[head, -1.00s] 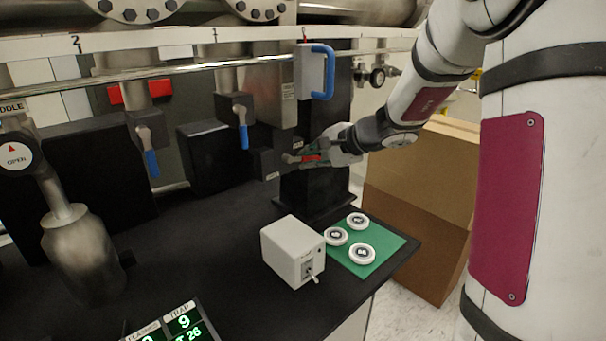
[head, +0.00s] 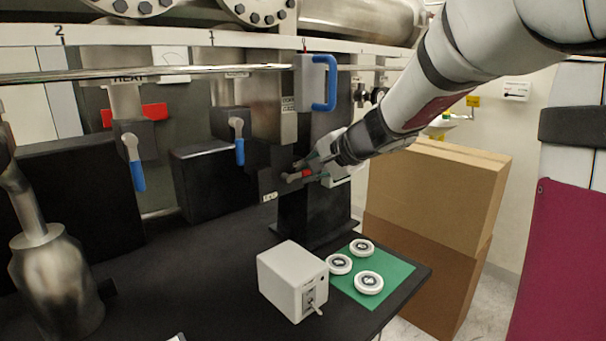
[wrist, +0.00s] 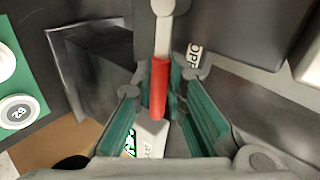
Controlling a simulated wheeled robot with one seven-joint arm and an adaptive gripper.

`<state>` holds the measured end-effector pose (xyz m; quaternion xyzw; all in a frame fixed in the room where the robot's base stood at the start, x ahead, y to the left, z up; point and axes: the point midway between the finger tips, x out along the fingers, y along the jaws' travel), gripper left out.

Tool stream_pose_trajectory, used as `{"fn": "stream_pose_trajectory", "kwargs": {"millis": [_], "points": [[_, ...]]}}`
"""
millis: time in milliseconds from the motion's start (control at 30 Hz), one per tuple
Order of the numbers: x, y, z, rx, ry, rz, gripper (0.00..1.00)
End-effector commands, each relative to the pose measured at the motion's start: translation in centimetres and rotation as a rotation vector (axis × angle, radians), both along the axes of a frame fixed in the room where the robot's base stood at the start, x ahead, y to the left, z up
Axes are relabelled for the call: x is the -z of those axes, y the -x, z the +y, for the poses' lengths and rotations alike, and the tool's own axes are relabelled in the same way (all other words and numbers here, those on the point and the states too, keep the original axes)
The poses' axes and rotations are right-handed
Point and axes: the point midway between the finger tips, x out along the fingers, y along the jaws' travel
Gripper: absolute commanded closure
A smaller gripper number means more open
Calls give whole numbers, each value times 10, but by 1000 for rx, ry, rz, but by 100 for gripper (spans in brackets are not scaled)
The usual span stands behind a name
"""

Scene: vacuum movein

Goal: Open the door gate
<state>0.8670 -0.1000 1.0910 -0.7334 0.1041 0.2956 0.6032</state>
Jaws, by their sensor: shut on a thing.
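A small lever with a red handle (head: 301,176) sticks out of a dark block low on the black post; its metal arm is at the left. My gripper (head: 313,171) is shut on the red handle, reaching in from the right. In the wrist view the red handle (wrist: 159,88) lies between my green-padded fingers, and its metal stem runs up to a round pivot. A grey plate with a blue pull handle (head: 330,83) is above my gripper, at the rail. I cannot tell which part is the door gate itself.
A grey switch box (head: 285,280) and a green mat (head: 393,283) with white round pieces stand on the black table below. Cardboard boxes (head: 440,190) stand at the right. Blue-handled levers (head: 240,152) hang at the left.

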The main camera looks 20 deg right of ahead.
Motion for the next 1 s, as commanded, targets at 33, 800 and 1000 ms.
{"fn": "stream_pose_trajectory", "kwargs": {"millis": [33,800,1000], "points": [[-8,-2,0,-2,6,-14,100],[-22,21,-6,2,3,-14,68],[-45,54,-14,1,3,-15,68]]}}
